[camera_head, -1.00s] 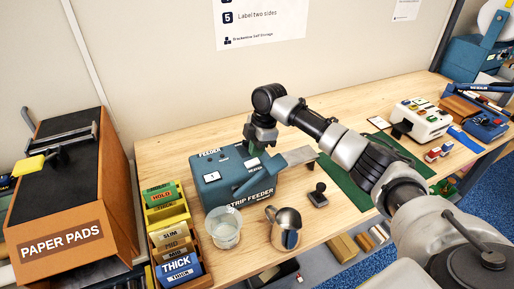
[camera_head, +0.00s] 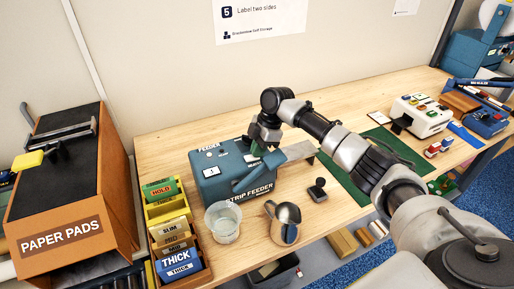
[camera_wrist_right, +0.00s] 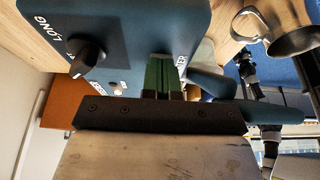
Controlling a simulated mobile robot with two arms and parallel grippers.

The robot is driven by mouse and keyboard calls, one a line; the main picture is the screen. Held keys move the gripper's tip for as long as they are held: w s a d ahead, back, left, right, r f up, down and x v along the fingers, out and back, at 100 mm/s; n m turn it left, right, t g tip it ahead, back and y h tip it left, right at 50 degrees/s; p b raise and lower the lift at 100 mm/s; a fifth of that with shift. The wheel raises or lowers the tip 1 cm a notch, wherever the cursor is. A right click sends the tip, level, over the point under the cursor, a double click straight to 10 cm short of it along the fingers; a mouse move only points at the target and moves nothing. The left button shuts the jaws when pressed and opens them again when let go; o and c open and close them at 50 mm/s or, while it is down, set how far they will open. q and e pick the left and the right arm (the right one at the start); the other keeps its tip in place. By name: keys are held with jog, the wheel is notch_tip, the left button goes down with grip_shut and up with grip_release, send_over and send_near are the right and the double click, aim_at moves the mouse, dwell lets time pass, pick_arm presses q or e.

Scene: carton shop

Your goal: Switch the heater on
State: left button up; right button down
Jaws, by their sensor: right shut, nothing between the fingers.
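A small switch-like part (camera_wrist_right: 118,88) shows beside white labels. My right gripper (camera_head: 259,148) is over the feeder's back right part; its green fingers (camera_wrist_right: 166,75) are shut and empty, close to the feeder's face. I cannot tell whether they touch it. A white box with coloured buttons (camera_head: 422,113) stands farther right. My left gripper is not in view.
A clear cup (camera_head: 222,222) and a metal jug (camera_head: 285,222) stand in front of the feeder. A black-handled stamp (camera_head: 318,190) stands right of them. A label rack (camera_head: 170,215) and the paper pads box (camera_head: 70,190) are at left. The bench back is clear.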

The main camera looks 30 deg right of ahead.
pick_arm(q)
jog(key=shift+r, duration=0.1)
pick_arm(e)
jog(key=shift+a, duration=0.1)
jog(key=shift+a+r+p, duration=0.35)
jog(key=shift+a+p, duration=0.15)
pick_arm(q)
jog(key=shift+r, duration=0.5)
pick_arm(e)
jog(key=shift+a, duration=0.2)
